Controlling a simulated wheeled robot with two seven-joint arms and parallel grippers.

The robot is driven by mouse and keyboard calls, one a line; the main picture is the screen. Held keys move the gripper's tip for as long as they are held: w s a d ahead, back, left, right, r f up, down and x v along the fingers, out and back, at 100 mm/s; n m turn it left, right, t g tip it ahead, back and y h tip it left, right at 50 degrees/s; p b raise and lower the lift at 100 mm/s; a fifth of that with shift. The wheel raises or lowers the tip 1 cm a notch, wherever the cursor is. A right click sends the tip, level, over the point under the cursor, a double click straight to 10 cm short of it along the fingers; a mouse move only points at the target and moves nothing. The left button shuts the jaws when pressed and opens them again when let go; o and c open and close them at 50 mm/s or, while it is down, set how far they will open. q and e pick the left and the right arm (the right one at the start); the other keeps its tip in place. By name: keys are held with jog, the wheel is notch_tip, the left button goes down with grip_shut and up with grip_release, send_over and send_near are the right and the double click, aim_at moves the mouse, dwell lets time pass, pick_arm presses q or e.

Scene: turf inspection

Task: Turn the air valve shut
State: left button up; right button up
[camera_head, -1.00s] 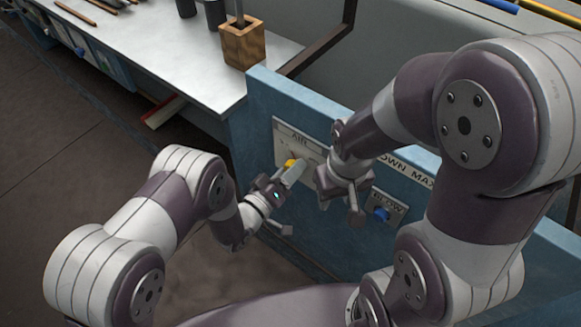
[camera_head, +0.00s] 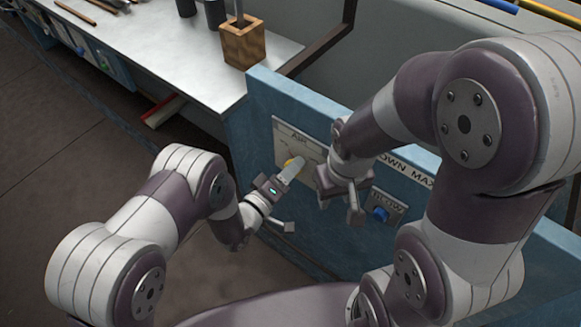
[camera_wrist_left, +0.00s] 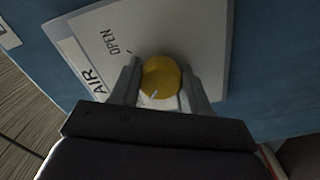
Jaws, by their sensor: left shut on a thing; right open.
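The air valve is a round yellow knob (camera_wrist_left: 160,77) on a pale plate marked AIR and OPEN (camera_wrist_left: 112,30). In the left wrist view a white mark shows on the lower part of the knob. My left gripper (camera_wrist_left: 160,88) is shut on the knob, one finger on each side. In the head view the gripper (camera_head: 291,170) hides most of the knob (camera_head: 290,162). My right gripper (camera_head: 340,200) hangs in front of the blue panel (camera_head: 275,240), right of the AIR plate (camera_head: 290,135), open and apart from the knob.
A plate marked FLOW with a blue knob (camera_head: 380,214) is right of my right gripper. Brown floor (camera_head: 60,150) is clear at left.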

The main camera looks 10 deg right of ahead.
pick_arm(q)
jog(key=o, duration=1.1)
jog(key=shift+c, duration=0.2)
jog(key=v, duration=1.2)
jog(key=shift+s+a, duration=0.2)
jog(key=shift+s, duration=0.15)
jog(key=shift+r, duration=0.1)
